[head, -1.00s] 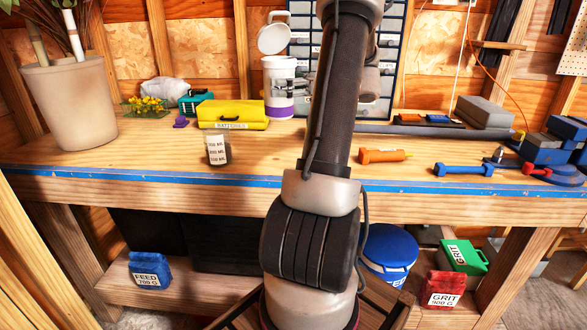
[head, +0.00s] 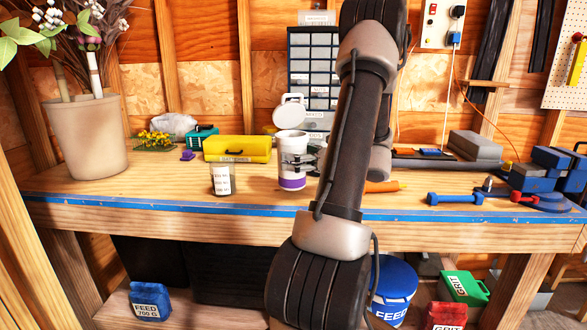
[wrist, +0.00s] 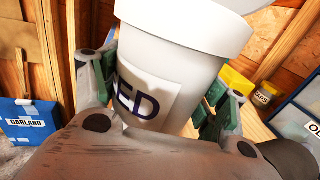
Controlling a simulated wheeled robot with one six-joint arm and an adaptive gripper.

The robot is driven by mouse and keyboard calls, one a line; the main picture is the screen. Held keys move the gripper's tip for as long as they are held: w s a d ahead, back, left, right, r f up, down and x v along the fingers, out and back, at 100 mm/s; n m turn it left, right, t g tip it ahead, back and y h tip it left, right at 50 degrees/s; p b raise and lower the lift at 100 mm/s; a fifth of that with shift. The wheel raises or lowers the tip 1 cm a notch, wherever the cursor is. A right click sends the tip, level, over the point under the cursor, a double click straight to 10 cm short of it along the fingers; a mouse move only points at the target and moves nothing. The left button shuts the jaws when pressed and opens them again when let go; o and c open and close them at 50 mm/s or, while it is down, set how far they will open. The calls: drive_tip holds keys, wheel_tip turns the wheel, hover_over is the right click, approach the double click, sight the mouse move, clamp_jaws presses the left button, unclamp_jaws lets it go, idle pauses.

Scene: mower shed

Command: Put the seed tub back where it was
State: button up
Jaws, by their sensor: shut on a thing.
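The seed tub (head: 291,172) is white with a purple band near its base, and its round lid (head: 289,112) stands tilted up behind the rim. My gripper (head: 301,160) is shut on the tub's side and holds it upright above the front part of the bench. I cannot tell whether its base touches the bench top. In the wrist view the tub (wrist: 160,65) fills the middle, label ending "ED" partly showing. My gripper (wrist: 150,92) has a green-padded finger on each side of it.
A yellow case (head: 237,149) and a drawer cabinet (head: 312,65) are behind. A potted plant (head: 85,140) is far left. An orange tool (head: 383,187) and blue dumbbell (head: 455,198) lie right.

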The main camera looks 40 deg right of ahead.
drive_tip(key=shift+f, duration=1.5)
drive_tip(key=o, duration=1.3)
drive_tip(key=shift+f, duration=0.1)
drive_tip(key=shift+c, duration=0.2)
drive_tip(key=shift+s+d, duration=0.2)
drive_tip(key=shift+s, duration=0.05)
drive_tip(key=v, duration=1.1)
drive_tip(key=shift+s, duration=0.2)
